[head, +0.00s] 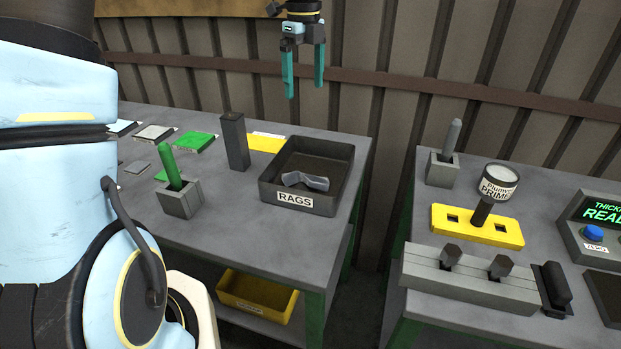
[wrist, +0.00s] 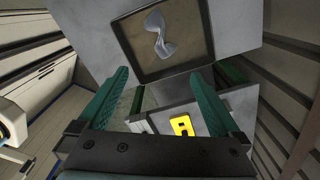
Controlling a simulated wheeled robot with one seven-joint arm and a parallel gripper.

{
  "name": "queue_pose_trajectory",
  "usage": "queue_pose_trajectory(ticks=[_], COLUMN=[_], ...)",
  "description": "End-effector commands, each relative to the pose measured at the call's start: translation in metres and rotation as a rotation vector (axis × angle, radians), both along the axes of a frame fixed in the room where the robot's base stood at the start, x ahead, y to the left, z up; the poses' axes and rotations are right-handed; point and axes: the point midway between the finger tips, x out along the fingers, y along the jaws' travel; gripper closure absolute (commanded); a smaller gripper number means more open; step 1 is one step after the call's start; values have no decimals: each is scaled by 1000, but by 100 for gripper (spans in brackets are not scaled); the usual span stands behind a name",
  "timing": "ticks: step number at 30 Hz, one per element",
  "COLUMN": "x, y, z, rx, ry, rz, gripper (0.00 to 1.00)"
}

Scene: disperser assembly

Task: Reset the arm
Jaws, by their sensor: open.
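My gripper (head: 304,70) hangs high above the back of the left table in the head view, fingers pointing down, open and empty. Its two teal fingers also show in the wrist view (wrist: 160,95), spread wide with nothing between them. Below it stands a dark tray labelled RAGS (head: 275,198) with a crumpled grey rag (head: 305,181) inside. The rag also shows in the wrist view (wrist: 158,35). My gripper is well clear of the tray and of both tables.
The left table (head: 255,235) holds a green stick in a grey block (head: 180,195), a dark upright post (head: 234,142) and several flat tiles. The right table carries a yellow plate (head: 478,226), a PRIMER container (head: 497,182) and a grey holder (head: 470,277). A gap separates the tables.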

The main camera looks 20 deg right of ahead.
Motion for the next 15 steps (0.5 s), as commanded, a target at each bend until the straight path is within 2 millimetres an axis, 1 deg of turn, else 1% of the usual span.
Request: queue_pose_trajectory(ticks=[11,14,15], x=[0,1,0], y=[1,12,20], z=[0,-4,-7], rx=[1,5,5], ry=[0,-3,-6], rz=[4,75,137], gripper=[0,0,0])
